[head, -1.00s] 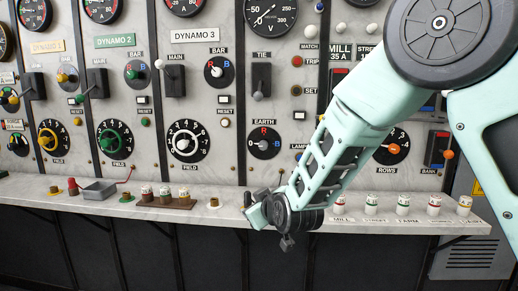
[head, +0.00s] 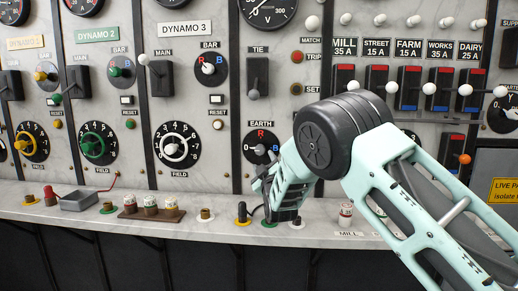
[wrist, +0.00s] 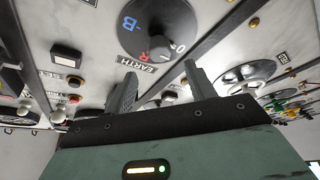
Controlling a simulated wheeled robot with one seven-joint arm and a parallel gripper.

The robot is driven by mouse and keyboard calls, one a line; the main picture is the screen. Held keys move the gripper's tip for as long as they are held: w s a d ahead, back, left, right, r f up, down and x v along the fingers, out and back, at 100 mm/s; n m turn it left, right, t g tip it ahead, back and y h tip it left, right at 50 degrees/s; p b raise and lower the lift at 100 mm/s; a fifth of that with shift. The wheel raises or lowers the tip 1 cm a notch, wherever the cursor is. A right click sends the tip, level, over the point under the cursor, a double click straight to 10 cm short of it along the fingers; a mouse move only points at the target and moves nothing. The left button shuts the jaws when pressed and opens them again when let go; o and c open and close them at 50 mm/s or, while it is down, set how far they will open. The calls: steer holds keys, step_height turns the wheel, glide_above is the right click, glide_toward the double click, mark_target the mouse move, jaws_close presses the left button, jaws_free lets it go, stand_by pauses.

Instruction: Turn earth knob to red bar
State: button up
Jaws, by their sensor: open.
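The earth knob (head: 261,150) is a small knob on a round black dial, with a red R at the top, 0 at the left and a blue B at the right. An EARTH label sits above it. In the wrist view the dial shows upside down, with the knob (wrist: 165,40) near the top centre. I cannot tell exactly where its pointer aims. My gripper (head: 262,178) is just below the dial, in front of the panel. In the wrist view its two fingers (wrist: 158,82) are apart, with nothing between them, and the knob lies beyond their tips.
The TIE switch (head: 257,78) is above the earth dial. The Dynamo 3 field dial (head: 176,145) is to the left. A marble ledge (head: 120,222) with several terminals and a grey box (head: 79,201) runs below. Lever switches (head: 376,88) stand at the right.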

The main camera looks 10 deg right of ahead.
mark_target(260, 151)
steer(key=p+x, duration=0.1)
steer(key=x, duration=0.8)
steer(key=shift+w, duration=0.2)
steer(key=c, duration=1)
